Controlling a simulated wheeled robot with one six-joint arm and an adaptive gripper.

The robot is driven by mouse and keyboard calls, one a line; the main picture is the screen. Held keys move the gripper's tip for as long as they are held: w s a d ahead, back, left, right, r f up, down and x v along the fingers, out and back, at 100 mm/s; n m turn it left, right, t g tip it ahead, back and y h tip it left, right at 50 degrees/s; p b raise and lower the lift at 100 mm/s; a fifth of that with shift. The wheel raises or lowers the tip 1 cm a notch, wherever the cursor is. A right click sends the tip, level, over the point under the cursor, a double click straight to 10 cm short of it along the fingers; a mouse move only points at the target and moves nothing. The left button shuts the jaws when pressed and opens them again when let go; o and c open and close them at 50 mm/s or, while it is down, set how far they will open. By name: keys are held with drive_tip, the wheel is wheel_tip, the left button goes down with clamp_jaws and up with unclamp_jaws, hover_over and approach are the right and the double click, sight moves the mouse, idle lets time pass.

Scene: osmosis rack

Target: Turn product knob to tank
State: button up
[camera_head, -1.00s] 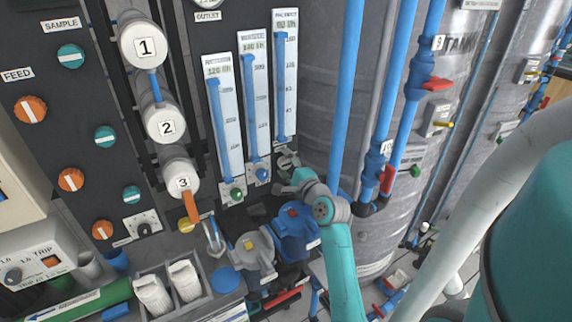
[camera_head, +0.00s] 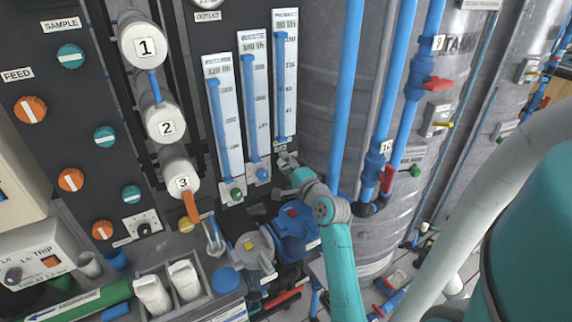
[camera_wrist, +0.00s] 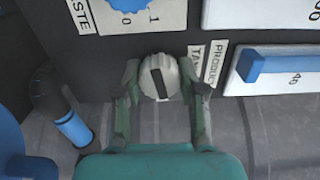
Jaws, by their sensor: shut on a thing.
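The product knob (camera_wrist: 159,78) is pale grey and round with a black bar across its face. In the wrist view the bar points nearly up and down, tilted slightly. My gripper (camera_wrist: 160,88) has one finger on each side of the knob and is shut on it. The labels PRODUCT (camera_wrist: 214,62) and TANK (camera_wrist: 195,66) are on the panel just right of the knob. In the head view my gripper (camera_head: 287,160) is at the panel below the right-hand flow meter (camera_head: 285,75), and it hides the knob there.
A blue knob (camera_wrist: 130,3) on a white plate, by a label ending in STE, is up and left. Blue vertical pipes (camera_head: 346,90) and the grey tank (camera_head: 315,90) stand close to the arm's right.

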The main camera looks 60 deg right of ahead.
drive_tip(key=n, duration=1.2)
drive_tip(key=shift+n, duration=1.8)
drive_tip(key=o, duration=1.1)
drive_tip(key=shift+o, duration=0.2)
